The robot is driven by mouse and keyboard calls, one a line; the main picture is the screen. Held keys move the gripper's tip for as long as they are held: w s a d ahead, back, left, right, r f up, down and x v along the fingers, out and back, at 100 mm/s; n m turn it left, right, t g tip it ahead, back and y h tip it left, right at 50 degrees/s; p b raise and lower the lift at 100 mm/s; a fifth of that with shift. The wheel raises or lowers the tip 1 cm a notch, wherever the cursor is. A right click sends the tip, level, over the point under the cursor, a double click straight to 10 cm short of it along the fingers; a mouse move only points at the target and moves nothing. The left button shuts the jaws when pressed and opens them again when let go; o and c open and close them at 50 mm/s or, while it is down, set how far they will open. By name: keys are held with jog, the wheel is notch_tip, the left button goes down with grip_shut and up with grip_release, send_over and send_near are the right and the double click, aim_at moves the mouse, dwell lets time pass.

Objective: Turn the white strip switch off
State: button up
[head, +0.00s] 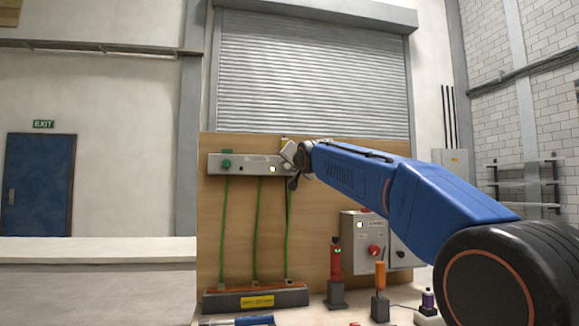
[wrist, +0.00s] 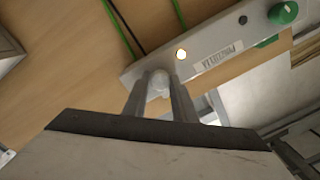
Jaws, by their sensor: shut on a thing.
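The pale grey-white strip (head: 245,159) is fixed across the upper part of the wooden board, and it crosses the wrist view (wrist: 225,45) diagonally. A small lit lamp (head: 272,169) glows on it; it also shows in the wrist view (wrist: 181,54). My gripper (head: 294,168) is at the strip's right end. In the wrist view my gripper (wrist: 159,88) has its two fingers closed on a rounded white switch knob (wrist: 157,78), just beside the lamp. The fingers hide part of the knob, so its exact turn cannot be told.
A green knob (head: 226,164) sits at the strip's other end. Green cables (head: 256,230) run down to a dark base block (head: 230,298). A grey control box (head: 358,256) with a red knob and a red-handled tool (head: 336,262) stand lower right, below my arm.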

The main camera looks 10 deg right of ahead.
jog(key=n, duration=0.5)
jog(key=shift+n, duration=0.3)
jog(key=n, duration=0.5)
jog(key=shift+n+g, duration=0.3)
dwell(0.3)
jog(key=o, duration=1)
jog(key=shift+o, duration=0.2)
